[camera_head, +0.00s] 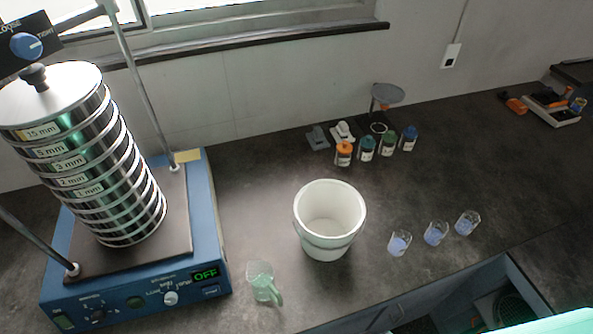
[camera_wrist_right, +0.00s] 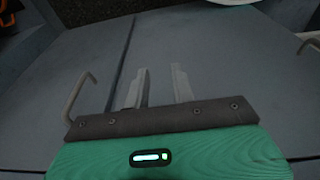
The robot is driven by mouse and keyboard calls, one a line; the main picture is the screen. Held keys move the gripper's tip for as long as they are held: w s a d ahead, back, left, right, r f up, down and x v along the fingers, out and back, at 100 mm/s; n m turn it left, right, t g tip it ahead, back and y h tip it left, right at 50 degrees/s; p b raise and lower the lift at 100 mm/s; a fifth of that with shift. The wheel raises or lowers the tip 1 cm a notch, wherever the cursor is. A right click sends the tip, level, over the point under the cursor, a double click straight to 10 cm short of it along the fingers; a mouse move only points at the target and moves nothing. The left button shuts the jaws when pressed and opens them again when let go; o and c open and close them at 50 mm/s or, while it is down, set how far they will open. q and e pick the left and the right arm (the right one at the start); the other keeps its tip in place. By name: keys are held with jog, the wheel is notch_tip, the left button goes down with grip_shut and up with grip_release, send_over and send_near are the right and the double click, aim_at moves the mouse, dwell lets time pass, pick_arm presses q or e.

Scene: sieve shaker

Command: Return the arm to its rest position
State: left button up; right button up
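My right gripper (camera_wrist_right: 160,68) shows in the right wrist view. Its two grey fingers stand apart with a gap between them, and nothing is held there. Flat dark grey panels lie behind the fingers, with a seam to the left. Neither gripper shows in the head view; a green and white shape cuts into its bottom right corner. The sieve shaker (camera_head: 215,235) stands at the left of the head view, with a stack of labelled sieves (camera_head: 110,170) upright on it and its display reading OFF.
A white bucket (camera_head: 330,215) stands mid-counter, with a clear jug (camera_head: 262,283) at the front edge. Three small beakers with bluish contents, such as one (camera_head: 399,243), stand to the right. Several capped bottles (camera_head: 366,149) stand near the wall. The right-hand counter (camera_head: 500,150) has free room.

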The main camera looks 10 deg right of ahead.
jog(key=s+d+f, duration=0.1)
jog(key=s+f, duration=0.8)
jog(key=s+d+f+g, duration=0.1)
jog(key=s+d+f, duration=0.1)
jog(key=s+f, duration=0.8)
jog(key=shift+d+f, duration=0.25)
